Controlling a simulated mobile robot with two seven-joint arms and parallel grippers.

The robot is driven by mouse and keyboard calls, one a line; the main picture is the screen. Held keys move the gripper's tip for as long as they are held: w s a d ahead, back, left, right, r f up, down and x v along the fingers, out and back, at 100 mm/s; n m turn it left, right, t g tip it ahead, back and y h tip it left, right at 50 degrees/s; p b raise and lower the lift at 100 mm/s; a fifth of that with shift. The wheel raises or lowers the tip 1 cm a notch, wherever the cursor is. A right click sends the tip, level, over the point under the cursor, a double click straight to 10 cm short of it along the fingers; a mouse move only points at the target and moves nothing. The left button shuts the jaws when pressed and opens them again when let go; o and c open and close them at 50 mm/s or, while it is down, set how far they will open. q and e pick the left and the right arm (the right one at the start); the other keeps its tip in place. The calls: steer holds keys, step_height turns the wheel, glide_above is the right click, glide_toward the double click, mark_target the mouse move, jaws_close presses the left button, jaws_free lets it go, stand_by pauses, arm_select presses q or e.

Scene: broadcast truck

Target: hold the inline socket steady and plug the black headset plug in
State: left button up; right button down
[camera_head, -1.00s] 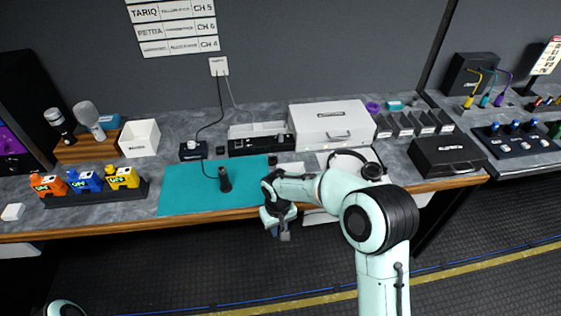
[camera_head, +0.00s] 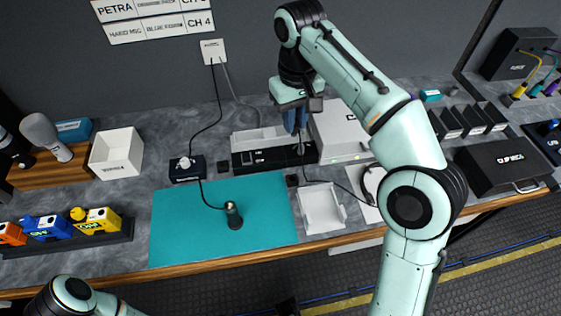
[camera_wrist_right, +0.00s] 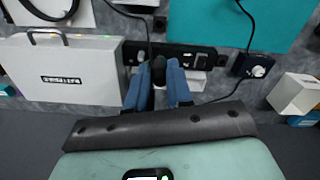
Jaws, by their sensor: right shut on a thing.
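The inline socket (camera_head: 234,215) is a dark, short cylinder standing upright on the teal mat (camera_head: 175,235), with a thin cable to a small black box. My right gripper (camera_head: 299,132) is raised over the back of the bench, right of and behind the socket. It is shut on the black headset plug (camera_wrist_right: 158,70), which shows between the blue fingers in the right wrist view. The plug is apart from the socket. A thin cable runs from below the gripper toward the headset (camera_head: 372,182). Part of my left arm shows at lower left; I cannot make out its gripper.
A black panel strip (camera_head: 262,157) lies below the right gripper, beside a white case (camera_head: 340,135). A white tray (camera_head: 322,208) stands right of the mat. A black box (camera_head: 187,168) with a white knob stands behind the mat. The mat around the socket is clear.

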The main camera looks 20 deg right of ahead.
steer(key=shift+d+r, duration=0.1)
steer(key=shift+r, duration=0.3)
steer(key=shift+s, duration=0.3)
steer(key=shift+w+f+b, duration=0.15)
steer(key=shift+f+b, duration=2.65)
steer(key=shift+f, duration=7.05)
steer(key=shift+f, duration=0.15)
steer(key=c, duration=1)
jaws_free()
steer(key=shift+f, duration=0.1)
